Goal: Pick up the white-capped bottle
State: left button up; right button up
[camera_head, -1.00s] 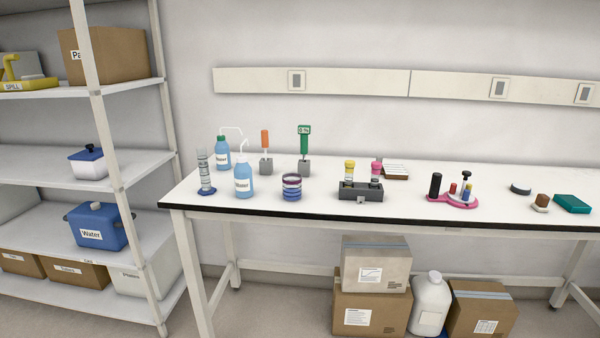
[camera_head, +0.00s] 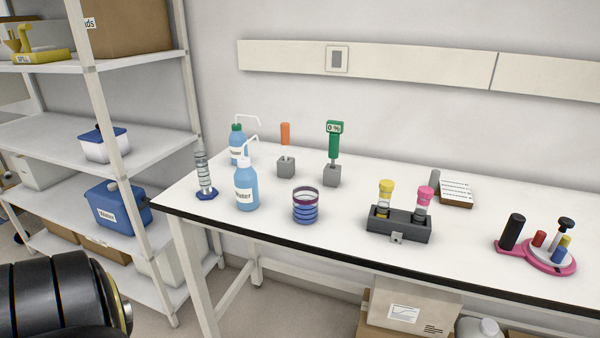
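A black, ribbed part of my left arm shows at the lower left, well away from the bench. Neither of my grippers is in view.
Left of the bottle stands a graduated cylinder (camera_head: 204,177); to its right is a blue-striped cup (camera_head: 306,206). Farther right are a dark tube rack (camera_head: 399,228) and a pink tool stand (camera_head: 540,258). Shelving (camera_head: 150,137) stands left of the bench.

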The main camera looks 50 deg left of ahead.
aim_at(245, 178)
jog(key=u, duration=0.6)
jog(key=i, duration=1.2)
jog(key=u, duration=1)
